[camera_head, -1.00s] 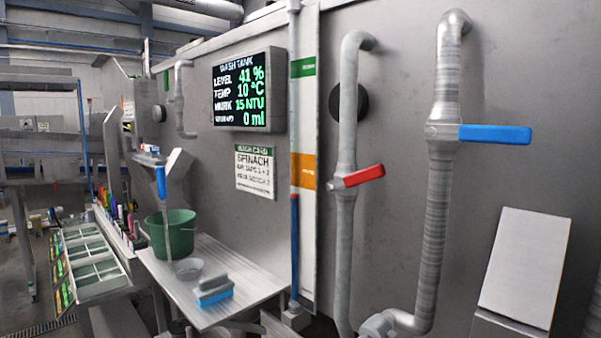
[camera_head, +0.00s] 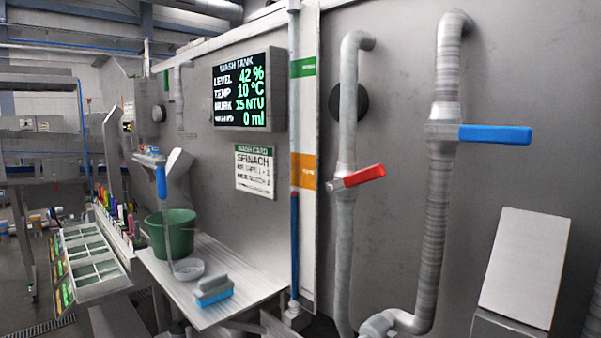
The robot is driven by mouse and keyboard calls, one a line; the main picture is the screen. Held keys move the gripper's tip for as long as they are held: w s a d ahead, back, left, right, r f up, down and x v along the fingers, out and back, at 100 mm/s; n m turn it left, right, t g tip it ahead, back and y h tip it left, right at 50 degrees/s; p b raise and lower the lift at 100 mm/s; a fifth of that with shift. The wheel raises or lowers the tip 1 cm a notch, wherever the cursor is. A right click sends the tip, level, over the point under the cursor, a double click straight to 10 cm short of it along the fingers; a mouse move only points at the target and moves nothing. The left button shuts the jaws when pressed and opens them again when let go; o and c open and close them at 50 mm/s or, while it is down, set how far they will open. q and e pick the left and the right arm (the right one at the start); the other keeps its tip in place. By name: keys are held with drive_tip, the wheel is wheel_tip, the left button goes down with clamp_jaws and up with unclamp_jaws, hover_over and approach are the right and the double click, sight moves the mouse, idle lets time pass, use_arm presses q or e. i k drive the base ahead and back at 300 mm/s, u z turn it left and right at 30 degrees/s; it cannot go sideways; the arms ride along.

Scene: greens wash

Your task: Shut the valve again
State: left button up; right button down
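Two grey vertical pipes stand on the wall at the right, each with a lever valve. The red valve lever (camera_head: 358,177) on the left pipe (camera_head: 346,240) points out to the right and slightly up. The blue valve lever (camera_head: 495,135) on the right pipe (camera_head: 431,230) points straight right, across its pipe. The wash tank display (camera_head: 243,90) reads level 42 %, temperature 10 °C, 15 NTU and 0 ml. The sight tube (camera_head: 295,240) beside it is blue up to just below an orange band. Neither of my grippers shows in this view.
A steel shelf (camera_head: 240,303) at lower left holds a green bucket (camera_head: 172,235), a small bowl (camera_head: 189,269) and a blue-and-grey brush (camera_head: 214,291). A wash card (camera_head: 255,171) hangs above. A pale slanted panel (camera_head: 524,265) stands at lower right. The space before both levers looks clear.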

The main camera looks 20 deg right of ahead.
sight(378, 171)
drive_tip(key=z, duration=2.2)
drive_tip(key=k, duration=1.1)
drive_tip(key=u, duration=1.65)
drive_tip(key=i, duration=0.5)
drive_tip(key=z, duration=0.05)
